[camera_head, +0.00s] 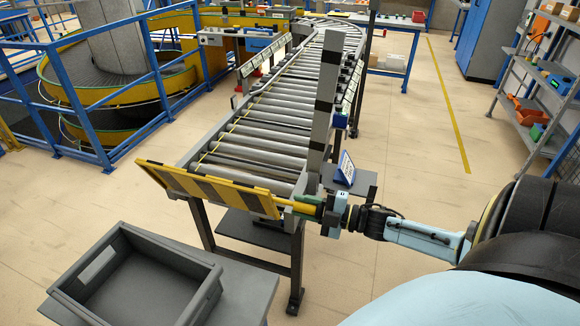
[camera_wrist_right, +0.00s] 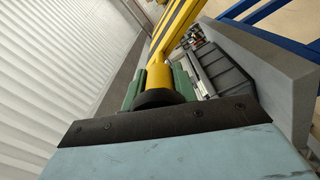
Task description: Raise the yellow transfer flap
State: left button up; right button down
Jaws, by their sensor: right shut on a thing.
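The yellow transfer flap (camera_head: 207,188) with dark diagonal stripes is at the near end of the roller conveyor (camera_head: 262,125). It slopes, with its face turned toward me. A yellow bar handle (camera_head: 295,206) sticks out from its right end. My right gripper (camera_head: 318,209) is shut on this handle, coming in from the right. In the right wrist view, the yellow handle (camera_wrist_right: 158,78) runs up from between the green finger pads to the striped flap (camera_wrist_right: 178,28). My left gripper is not in view.
An empty grey tote (camera_head: 135,280) stands on a grey stand in front of the flap. A grey upright post (camera_head: 323,110) rises beside the conveyor's right side. A small blue-and-white sign (camera_head: 345,168) sits behind my gripper. Blue railings (camera_head: 75,90) are at the left.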

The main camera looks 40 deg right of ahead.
jog(key=shift+w+d+r, duration=0.1)
jog(key=shift+d, duration=0.1)
jog(key=c, duration=1.1)
grip_release()
jog(key=v, duration=1.3)
jog(key=shift+s+b, duration=0.25)
jog(key=shift+b, duration=0.1)
